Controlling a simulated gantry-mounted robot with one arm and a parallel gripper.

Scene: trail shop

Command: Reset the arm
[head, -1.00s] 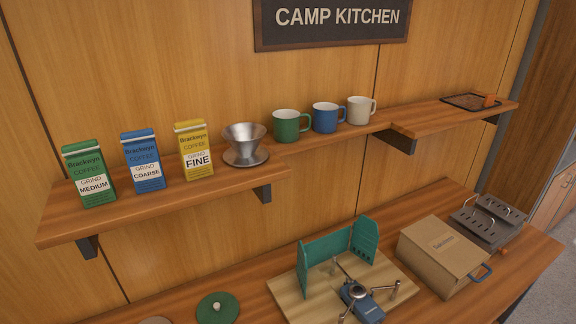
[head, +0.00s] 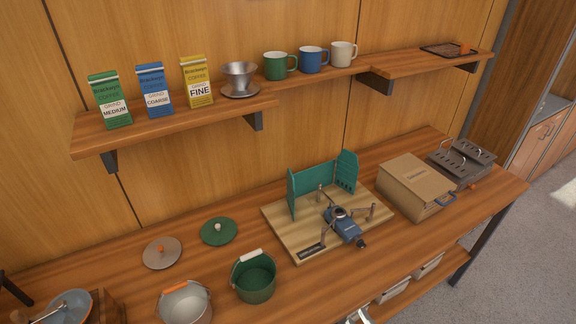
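The shelf holds green (head: 109,100), blue (head: 154,88) and yellow (head: 197,80) coffee packs, a metal dripper (head: 239,77), several mugs and a dark tray (head: 447,49). On the counter stand a stove on a board (head: 285,240), a box (head: 415,185), a grill (head: 460,160), pots and lids.

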